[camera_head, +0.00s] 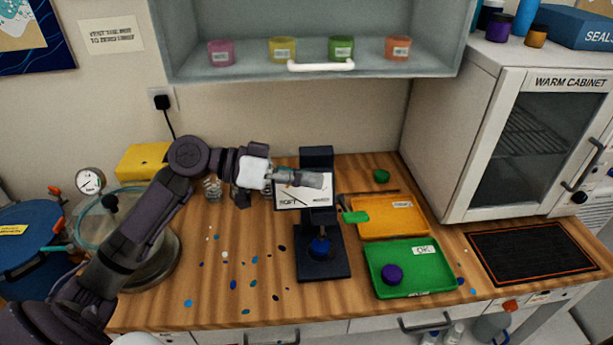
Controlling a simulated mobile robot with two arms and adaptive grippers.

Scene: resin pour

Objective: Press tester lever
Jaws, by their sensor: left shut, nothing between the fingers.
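The tester (323,264) is a dark stand with a base plate and an upright column on the wooden bench. A white dial face reading "SOFT" shows on its left. A blue round piece (319,246) sits on the base under the tester's head. A lever with a green grip (355,217) sticks out to the right of the column. My left gripper (318,180) is shut and empty. It points right, in front of the column and the dial, up and to the left of the green grip. I cannot tell whether it touches the tester. My right gripper is not seen.
A green tray (376,262) holds a purple round piece (392,274). An orange tray (372,231) lies behind it. A black mat (530,252) and the warm cabinet (540,140) are at right. Coloured spots dot the bench left of the tester. A shelf hangs above.

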